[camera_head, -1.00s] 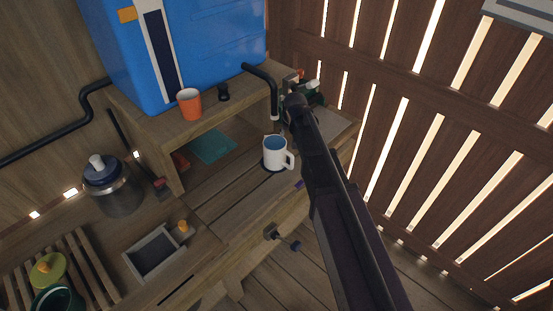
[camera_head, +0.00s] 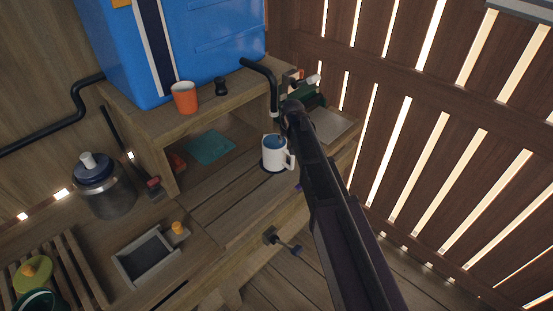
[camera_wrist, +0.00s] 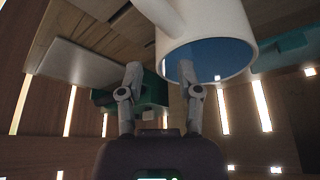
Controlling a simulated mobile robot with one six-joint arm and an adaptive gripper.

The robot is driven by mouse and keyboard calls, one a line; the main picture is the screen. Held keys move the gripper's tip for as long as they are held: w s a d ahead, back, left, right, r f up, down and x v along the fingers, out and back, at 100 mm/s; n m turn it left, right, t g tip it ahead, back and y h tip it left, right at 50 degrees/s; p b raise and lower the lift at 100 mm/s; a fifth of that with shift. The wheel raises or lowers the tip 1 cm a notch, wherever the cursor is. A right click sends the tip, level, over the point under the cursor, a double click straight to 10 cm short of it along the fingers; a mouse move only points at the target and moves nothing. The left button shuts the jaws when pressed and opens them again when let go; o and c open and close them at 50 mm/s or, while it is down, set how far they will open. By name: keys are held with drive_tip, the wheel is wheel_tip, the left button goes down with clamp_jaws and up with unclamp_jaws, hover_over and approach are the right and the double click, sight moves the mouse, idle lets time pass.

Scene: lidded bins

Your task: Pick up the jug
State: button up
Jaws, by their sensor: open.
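The jug (camera_head: 271,157) is white with a blue inside and stands upright on a dark round mat (camera_head: 264,170) on the wooden bench. Its handle faces right in the head view. In the wrist view the jug (camera_wrist: 230,22) fills the upper right, its mouth facing the camera and its handle (camera_wrist: 157,12) on the left. My gripper (camera_wrist: 160,72) is open and close to the jug's rim. The right finger overlaps the blue mouth; I cannot tell whether it is inside. The left finger is clear of the jug, to its left. In the head view my arm hides the fingers.
A black tap pipe (camera_head: 272,85) hangs just behind the jug. A raised shelf holds an orange cup (camera_head: 185,98) and a blue tank (camera_head: 195,40). A grey tray (camera_head: 145,262) and a lidded metal pot (camera_head: 105,187) stand left. A slatted wall (camera_head: 430,110) is at right.

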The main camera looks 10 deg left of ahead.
drive_tip(key=shift+f, duration=0.1)
idle(0.3)
drive_tip(key=shift+b+x, duration=2.45)
drive_tip(key=shift+x, duration=0.05)
clamp_jaws()
